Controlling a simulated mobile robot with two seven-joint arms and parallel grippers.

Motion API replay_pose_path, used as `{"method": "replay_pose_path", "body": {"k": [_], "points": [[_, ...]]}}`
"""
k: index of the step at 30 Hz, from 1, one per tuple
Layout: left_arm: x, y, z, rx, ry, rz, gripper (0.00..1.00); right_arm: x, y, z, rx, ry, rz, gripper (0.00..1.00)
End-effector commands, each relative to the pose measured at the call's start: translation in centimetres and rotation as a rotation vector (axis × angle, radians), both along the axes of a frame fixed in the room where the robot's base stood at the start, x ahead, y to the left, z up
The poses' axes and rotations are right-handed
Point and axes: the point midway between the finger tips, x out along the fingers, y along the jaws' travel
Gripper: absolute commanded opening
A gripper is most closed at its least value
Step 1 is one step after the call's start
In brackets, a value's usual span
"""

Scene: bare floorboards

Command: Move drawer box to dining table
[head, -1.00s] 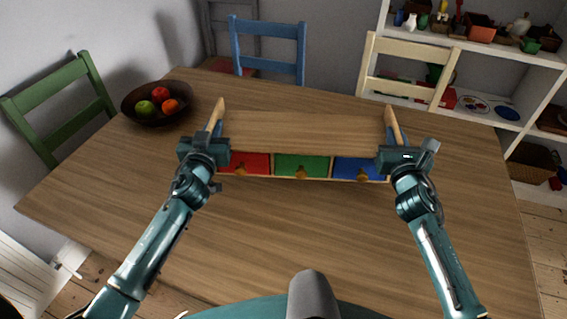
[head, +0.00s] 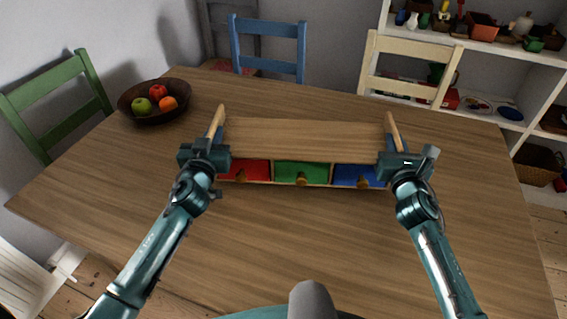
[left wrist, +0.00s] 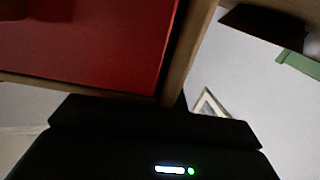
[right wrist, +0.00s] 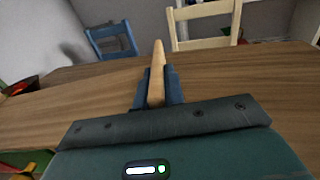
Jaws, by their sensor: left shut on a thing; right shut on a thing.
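The drawer box (head: 304,140) is a wooden box with a red, a green and a blue drawer facing me, each with a small knob. It is over the dining table (head: 290,225); I cannot tell whether its underside touches the tabletop. My left gripper (head: 214,132) is shut on the box's left side panel. My right gripper (head: 393,137) is shut on its right side panel, whose wooden edge shows between the fingers in the right wrist view (right wrist: 157,88). The red drawer front (left wrist: 85,40) fills much of the left wrist view.
A dark bowl of fruit (head: 135,113) stands at the table's back left. A green chair (head: 60,105), a blue chair (head: 268,47) and a cream chair (head: 410,65) stand around the table. White shelves (head: 500,50) are at the back right. The table's front is clear.

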Motion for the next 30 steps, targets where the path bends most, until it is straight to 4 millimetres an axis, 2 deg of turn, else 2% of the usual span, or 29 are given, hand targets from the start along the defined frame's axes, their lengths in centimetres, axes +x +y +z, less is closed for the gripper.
{"method": "replay_pose_path", "body": {"k": [5,6,14,23,26,30], "points": [[0.1,0.0,-1.1,0.0,-0.006,-0.001,0.0,0.0,0.0,-1.1,0.0,-0.006,0.001,0.0],[0.0,0.0,-1.2,0.0,-0.001,0.0,0.12,0.0,0.0,-1.2,0.0,-0.001,0.0,0.12],[0.0,0.0,-1.1,0.0,0.0,0.0,0.33,0.0,0.0,-1.1,0.0,0.0,0.0,0.33],[-0.4,0.0,-1.1,-0.001,0.0,0.0,0.33,0.0,0.0,-1.1,0.0,0.0,0.0,0.33],[-1.7,0.0,-1.2,-0.002,0.001,-0.001,0.33,0.0,0.0,-1.1,0.0,0.0,0.0,0.33],[-4.5,-0.1,-1.3,-0.003,0.003,-0.001,0.33,0.0,0.0,-1.1,0.0,0.0,0.0,0.33]]}}
